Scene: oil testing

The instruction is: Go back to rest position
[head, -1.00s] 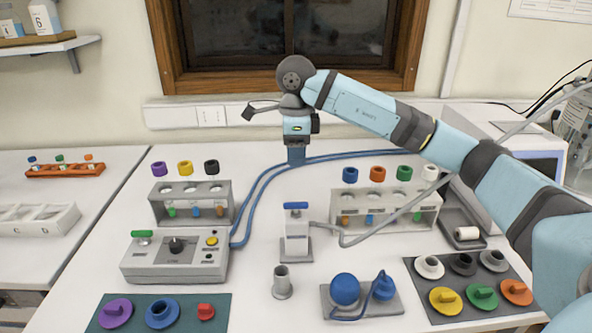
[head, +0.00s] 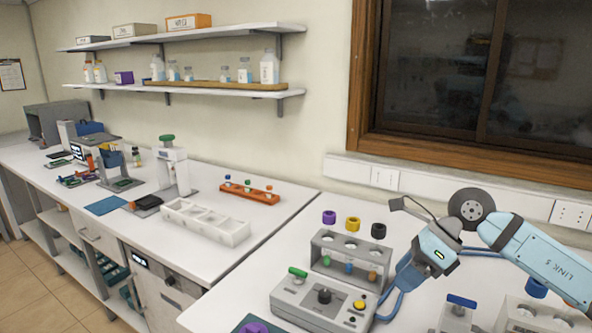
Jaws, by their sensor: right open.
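My right gripper (head: 404,277) is at the right of the head view. It is open, tilted down and to the left, with nothing seen in it. It appears in front of the right side of a grey test-tube rack (head: 324,264) and above the right end of a grey control box (head: 290,297); the picture does not show the exact gap. My right arm (head: 545,255) comes in from the right edge. My left gripper is not in view.
A white tray (head: 205,222) and an orange rack (head: 250,193) sit on the left bench. Shelves (head: 200,87) with bottles hang on the wall. A window (head: 470,75) is at the right.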

